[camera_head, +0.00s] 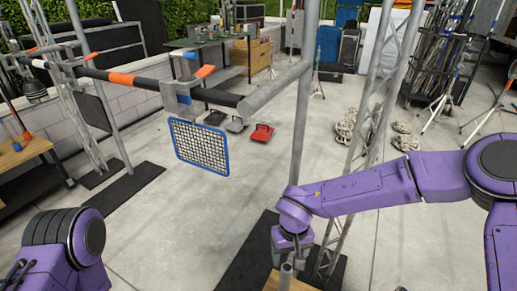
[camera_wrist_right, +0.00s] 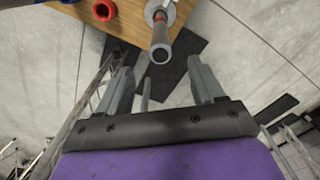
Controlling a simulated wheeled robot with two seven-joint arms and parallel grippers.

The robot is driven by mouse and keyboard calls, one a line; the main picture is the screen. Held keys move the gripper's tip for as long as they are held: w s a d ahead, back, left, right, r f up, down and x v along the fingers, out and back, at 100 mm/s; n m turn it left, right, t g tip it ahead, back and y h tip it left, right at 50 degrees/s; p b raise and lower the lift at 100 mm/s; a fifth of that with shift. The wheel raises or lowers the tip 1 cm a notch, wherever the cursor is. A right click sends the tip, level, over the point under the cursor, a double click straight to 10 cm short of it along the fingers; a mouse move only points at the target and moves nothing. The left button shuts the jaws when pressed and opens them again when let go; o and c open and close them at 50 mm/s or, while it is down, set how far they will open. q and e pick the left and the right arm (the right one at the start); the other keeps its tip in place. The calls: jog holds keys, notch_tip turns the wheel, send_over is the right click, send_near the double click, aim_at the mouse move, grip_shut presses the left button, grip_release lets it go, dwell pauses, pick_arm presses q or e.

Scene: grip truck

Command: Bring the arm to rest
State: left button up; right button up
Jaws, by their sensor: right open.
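My right arm (camera_head: 375,190) reaches in from the right in the head view, bent down at the wrist. My right gripper (camera_head: 290,262) points down near the bottom middle. In the right wrist view its two fingers (camera_wrist_right: 163,80) stand wide apart with nothing held between them. A grey tube (camera_wrist_right: 161,50) shows end-on just past the fingertips; I cannot tell how far below it is. My left arm (camera_head: 60,250) shows only as purple links at the lower left, and its gripper is out of view.
A wooden top (camera_wrist_right: 130,25) with a red ring (camera_wrist_right: 104,10) lies beneath the right gripper. A truss tower (camera_head: 370,110) stands behind the right arm. A blue-framed grid panel (camera_head: 200,147) hangs from a horizontal bar at left.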

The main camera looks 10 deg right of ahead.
jog(key=shift+m, duration=0.6)
jog(key=shift+w+d+m, duration=0.25)
jog(key=shift+m, duration=0.75)
jog(key=s+d+f+m+t+h, duration=0.4)
jog(key=d+f+m, duration=0.3)
jog(key=d+f, duration=0.2)
jog(key=s+d+f+n, duration=0.1)
jog(key=s+d+f, duration=0.1)
jog(key=s, duration=0.4)
jog(key=s+d+f, duration=0.3)
jog(key=s+f, duration=0.1)
jog(key=s, duration=0.3)
jog(key=s+d+f+n, duration=0.1)
jog(key=s+d+f, duration=0.1)
jog(key=s, duration=0.5)
jog(key=shift+d+f+n+g+y, duration=0.3)
jog(key=shift+f+g, duration=0.1)
jog(key=shift+f, duration=0.4)
jog(key=shift+c, duration=0.3)
